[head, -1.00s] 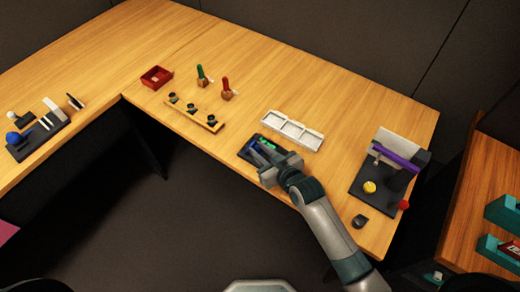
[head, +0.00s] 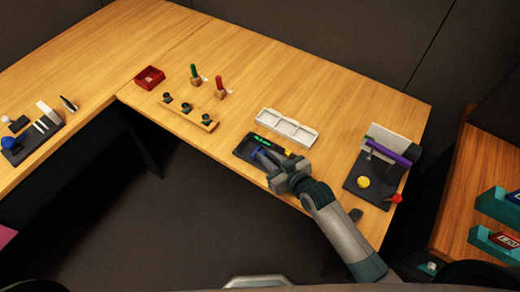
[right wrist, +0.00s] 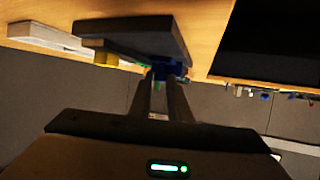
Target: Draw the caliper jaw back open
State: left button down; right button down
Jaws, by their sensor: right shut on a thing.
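The caliper is a dark board (head: 242,151) near the front edge of the desk, with bright green marks (head: 262,140) on its far side and a small yellow piece (head: 289,153) toward its right end. A blue piece (head: 258,154), likely the sliding jaw, lies along the board. My right gripper (head: 267,163) is at the board's front side, shut on the blue piece. In the right wrist view the blue piece (right wrist: 168,70) sits between the fingertips (right wrist: 165,80), under the dark board (right wrist: 130,38). The fingers hide part of it. My left gripper is not in view.
A white compartment tray (head: 287,128) stands just behind the board. A dark fixture with a purple bar (head: 388,151) and yellow knob (head: 363,182) stands to the right. A wooden strip with several dark knobs (head: 187,108) lies left. Bare desk lies between strip and board.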

jog(key=shift+d+f, duration=0.1)
jog(key=c, duration=2)
grip_release()
jog(key=shift+d, duration=0.1)
jog(key=shift+s, duration=0.1)
jog(key=shift+s, duration=0.15)
jog(key=b+v, duration=0.4)
jog(key=v, duration=1.3)
jog(key=shift+r, duration=0.25)
jog(key=shift+s+d, duration=0.15)
